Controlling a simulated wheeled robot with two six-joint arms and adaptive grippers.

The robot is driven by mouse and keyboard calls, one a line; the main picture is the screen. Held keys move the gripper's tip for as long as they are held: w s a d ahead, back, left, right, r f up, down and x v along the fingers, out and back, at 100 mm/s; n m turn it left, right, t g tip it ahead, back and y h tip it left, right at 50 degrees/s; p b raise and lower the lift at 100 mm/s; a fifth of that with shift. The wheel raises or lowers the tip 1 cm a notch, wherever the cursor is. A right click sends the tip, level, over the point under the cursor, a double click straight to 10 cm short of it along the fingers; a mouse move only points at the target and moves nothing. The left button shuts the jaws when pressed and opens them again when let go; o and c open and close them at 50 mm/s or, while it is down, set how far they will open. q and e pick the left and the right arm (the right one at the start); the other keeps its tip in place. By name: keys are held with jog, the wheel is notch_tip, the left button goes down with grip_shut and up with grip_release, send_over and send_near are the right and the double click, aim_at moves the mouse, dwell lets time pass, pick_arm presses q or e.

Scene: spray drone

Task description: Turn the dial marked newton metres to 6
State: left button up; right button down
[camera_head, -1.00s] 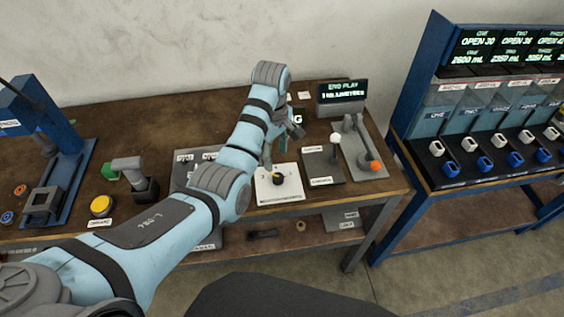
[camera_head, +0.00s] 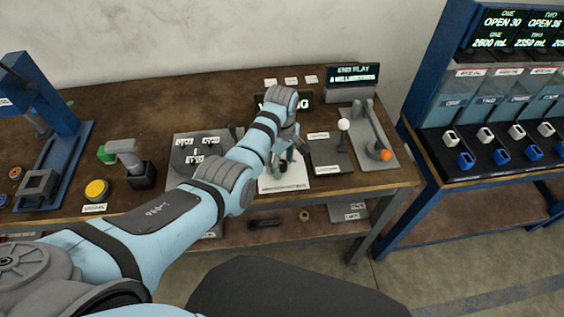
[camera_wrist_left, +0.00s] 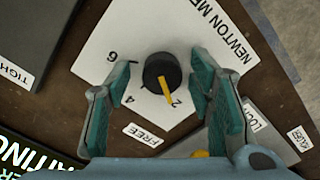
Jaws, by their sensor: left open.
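The dial (camera_wrist_left: 160,68) is a round black knob with a yellow pointer on a white plate (camera_wrist_left: 110,30) lettered "NEWTON ME...", the rest cut off. The plate carries the marks 2, 4 and 6, and the pointer is at about 2. My left gripper (camera_wrist_left: 164,64) is open, with one teal-padded finger on each side of the knob and gaps visible. In the head view the gripper (camera_head: 288,154) is low over the white plate (camera_head: 294,184) and hides the knob. My right gripper is in neither view.
A grey plate with a white-knobbed lever (camera_head: 343,125) and an orange-ended lever (camera_head: 385,155) stand just right. A grey panel with labels (camera_head: 195,147) lies left. A display (camera_head: 352,76) stands behind. A blue dispenser rack (camera_head: 490,100) is farther right.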

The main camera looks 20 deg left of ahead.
pick_arm(q)
jog(key=shift+s+r, duration=0.1)
jog(key=shift+s, duration=0.1)
jog(key=c, duration=1.1)
jog(key=shift+c, duration=0.2)
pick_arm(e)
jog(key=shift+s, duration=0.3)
